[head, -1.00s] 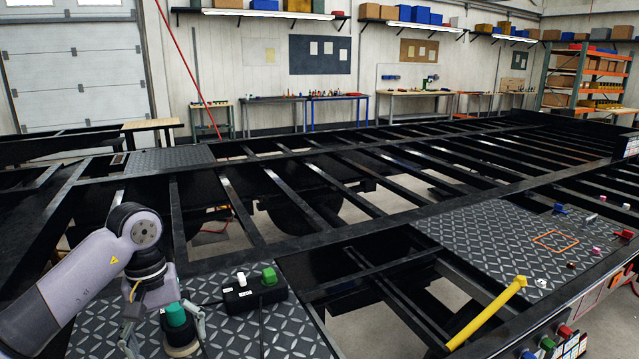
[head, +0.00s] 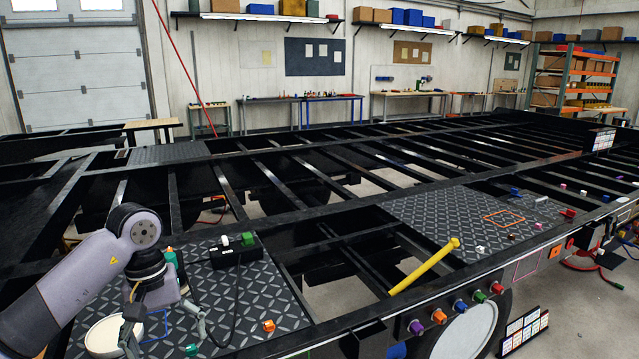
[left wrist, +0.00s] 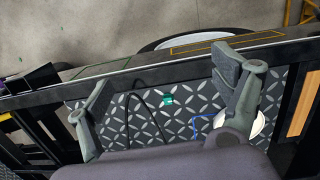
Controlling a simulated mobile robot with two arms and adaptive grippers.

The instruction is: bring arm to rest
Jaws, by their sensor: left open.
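My left gripper (head: 165,330) is open and empty, above the near end of the diamond-plate deck (head: 225,310). Its spread fingers also show in the left wrist view (left wrist: 165,95), with a small green block (left wrist: 168,99) lying on the plate beyond them. The arm is bent, with the gripper hanging down. A green cylinder (head: 171,260) stands just behind the wrist, partly hidden. A white round disc (head: 103,336) lies left of the gripper, partly covered by a finger. My right gripper is not in view.
A black power strip (head: 236,256) with a cable lies on the deck. An orange block (head: 268,326) sits near its front edge. A yellow bar (head: 424,266) slants over the frame gap at the right. Open gaps lie between the black frame beams (head: 300,225).

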